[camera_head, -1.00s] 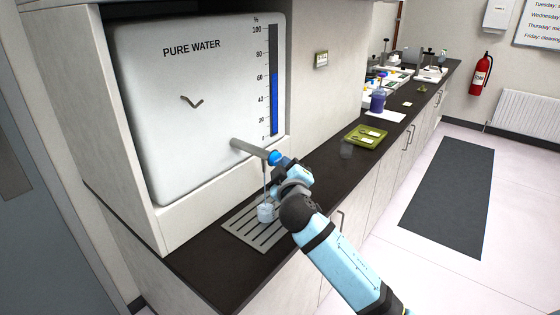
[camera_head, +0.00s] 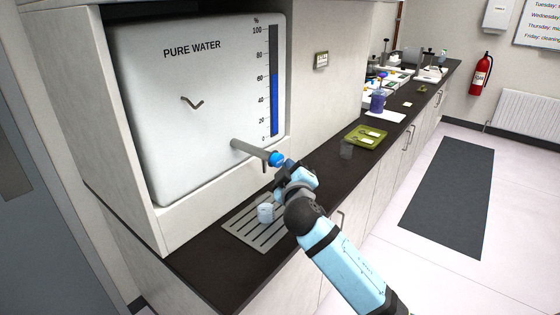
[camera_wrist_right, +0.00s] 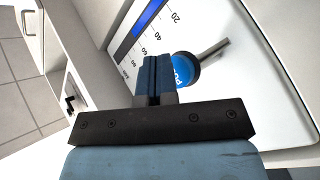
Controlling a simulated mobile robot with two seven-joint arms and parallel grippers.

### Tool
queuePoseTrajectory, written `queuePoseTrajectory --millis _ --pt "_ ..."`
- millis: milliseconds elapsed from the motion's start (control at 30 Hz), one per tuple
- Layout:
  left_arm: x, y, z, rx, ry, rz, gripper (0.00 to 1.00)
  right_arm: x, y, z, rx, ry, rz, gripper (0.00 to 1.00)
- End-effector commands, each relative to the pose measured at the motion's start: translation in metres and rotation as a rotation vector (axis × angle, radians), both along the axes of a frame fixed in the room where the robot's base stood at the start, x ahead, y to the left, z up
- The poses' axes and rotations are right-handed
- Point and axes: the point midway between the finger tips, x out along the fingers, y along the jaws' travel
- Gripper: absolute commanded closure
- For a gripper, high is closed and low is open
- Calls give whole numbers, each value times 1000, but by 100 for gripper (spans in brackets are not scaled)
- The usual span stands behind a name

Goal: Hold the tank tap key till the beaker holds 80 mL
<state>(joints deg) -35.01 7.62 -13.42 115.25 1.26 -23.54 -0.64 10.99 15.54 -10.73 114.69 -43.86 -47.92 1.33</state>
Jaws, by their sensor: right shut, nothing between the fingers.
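The pure water tank (camera_head: 185,120) has a metal spout (camera_head: 248,150) ending in a round blue tap key (camera_head: 276,159). The key also shows in the right wrist view (camera_wrist_right: 184,70), just beyond my fingertips. My right gripper (camera_head: 282,172) is shut and empty, a little below and to the right of the key, apart from it as far as I can tell. The beaker (camera_head: 265,213) stands upright on the slotted drip tray (camera_head: 243,228) under the spout. Its water level is too small to read. No water stream shows. My left gripper is out of view.
The tank's gauge (camera_head: 273,80) shows blue to a little above 60.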

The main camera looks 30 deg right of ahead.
Motion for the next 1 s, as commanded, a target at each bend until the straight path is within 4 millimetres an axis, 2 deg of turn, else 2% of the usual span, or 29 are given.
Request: queuePoseTrajectory --millis 133,467,1000 --pt "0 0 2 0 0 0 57 -6 -3 0 0 2 0 100" --pt "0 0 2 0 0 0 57 -8 -3 0 0 1 -1 100" --pt "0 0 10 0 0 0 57 -51 -21 0 1 1 0 100"
